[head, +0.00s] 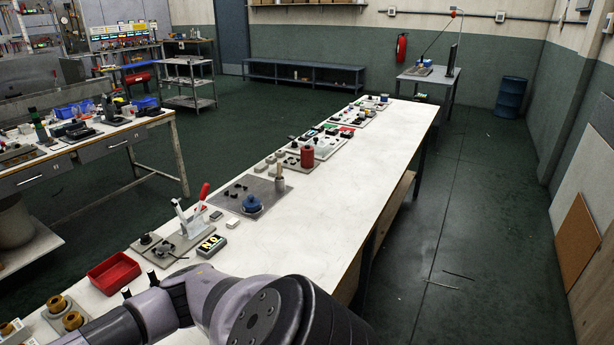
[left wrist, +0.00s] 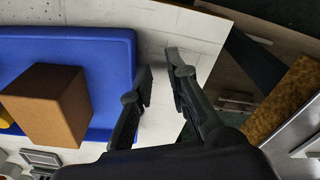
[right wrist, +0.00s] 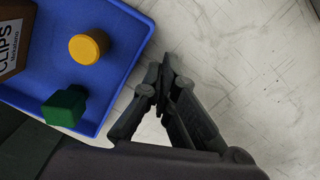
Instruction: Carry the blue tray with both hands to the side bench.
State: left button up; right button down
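The blue tray (left wrist: 112,55) shows in the left wrist view with a brown box (left wrist: 48,102) and part of a yellow object (left wrist: 5,118) on it. In the right wrist view the tray (right wrist: 92,30) carries a yellow round piece (right wrist: 88,46), a green piece (right wrist: 65,106) and a box lettered "CLIPS" (right wrist: 12,42). My left gripper (left wrist: 160,66) is open at the tray's edge, one finger overlapping the rim in the picture. My right gripper (right wrist: 164,72) has its fingertips together, empty, beside the tray's edge over the pale surface. The head view shows neither tray nor gripper.
In the head view a long white bench (head: 345,190) holds a red bin (head: 114,272), a toggle clamp (head: 190,222), a blue knob piece (head: 252,204) and a red cylinder (head: 307,157). Another bench (head: 100,138) stands left. The floor right of the long bench (head: 470,200) is mostly clear.

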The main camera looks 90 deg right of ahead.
pick_arm(q)
jog(key=shift+a, duration=0.1)
pick_arm(e)
jog(key=c, duration=1.9)
grip_release()
jog(key=shift+d, duration=0.1)
jog(key=shift+r, duration=0.2)
pick_arm(q)
notch_tip(320, 180, up, 12)
jog(key=shift+s, duration=0.4)
pick_arm(e)
notch_tip(320, 180, up, 12)
jog(key=shift+s+f, duration=0.2)
jog(key=shift+s, duration=0.2)
pick_arm(q)
jog(key=shift+f, duration=0.1)
